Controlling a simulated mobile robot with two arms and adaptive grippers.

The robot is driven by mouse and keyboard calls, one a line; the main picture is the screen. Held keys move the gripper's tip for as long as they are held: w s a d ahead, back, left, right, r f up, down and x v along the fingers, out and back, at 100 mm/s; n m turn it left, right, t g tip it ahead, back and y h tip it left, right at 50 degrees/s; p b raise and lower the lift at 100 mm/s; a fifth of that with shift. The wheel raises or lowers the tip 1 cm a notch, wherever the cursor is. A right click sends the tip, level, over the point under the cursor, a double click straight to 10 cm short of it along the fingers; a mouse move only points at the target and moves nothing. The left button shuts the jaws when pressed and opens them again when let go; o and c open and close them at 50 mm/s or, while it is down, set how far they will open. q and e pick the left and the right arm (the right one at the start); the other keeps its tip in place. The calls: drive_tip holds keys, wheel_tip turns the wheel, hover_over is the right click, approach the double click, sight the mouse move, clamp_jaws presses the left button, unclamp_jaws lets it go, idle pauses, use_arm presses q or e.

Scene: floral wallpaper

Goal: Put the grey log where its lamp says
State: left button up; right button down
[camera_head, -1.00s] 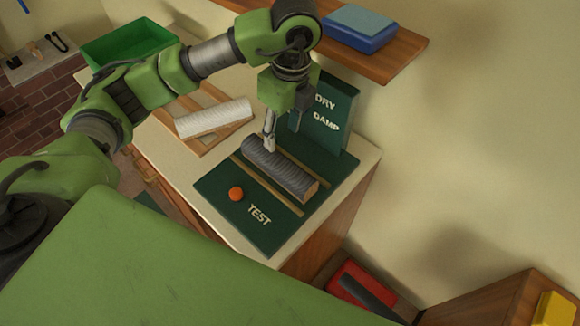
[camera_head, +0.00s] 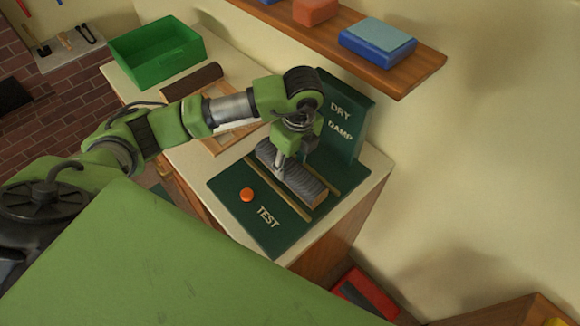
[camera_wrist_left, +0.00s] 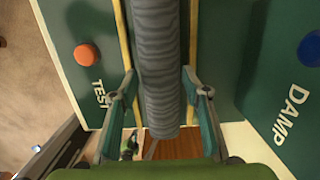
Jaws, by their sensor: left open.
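The grey log (camera_head: 308,187) lies between two wooden rails on the dark green TEST board (camera_head: 240,212). It also shows in the left wrist view (camera_wrist_left: 160,70). An orange button (camera_head: 247,194) is beside TEST. An upright green panel (camera_head: 345,110) reads DRY and DAMP. A blue disc (camera_wrist_left: 311,48) is beside DAMP; I cannot tell whether it is lit. My right gripper is out of view.
A green bin (camera_head: 155,52) and a dark brown log (camera_head: 192,82) are at the back left. A wooden frame (camera_head: 238,140) is partly behind my arm. A wall shelf (camera_head: 395,75) holds blue and red blocks. A red container (camera_head: 362,297) stands low at right.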

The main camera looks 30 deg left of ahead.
sight(291, 165)
use_arm(q)
drive_tip(key=shift+f+p, duration=0.3)
drive_tip(key=shift+f, duration=1.2)
drive_tip(key=shift+w+a+r, duration=0.1)
drive_tip(key=shift+w, duration=0.05)
clamp_jaws()
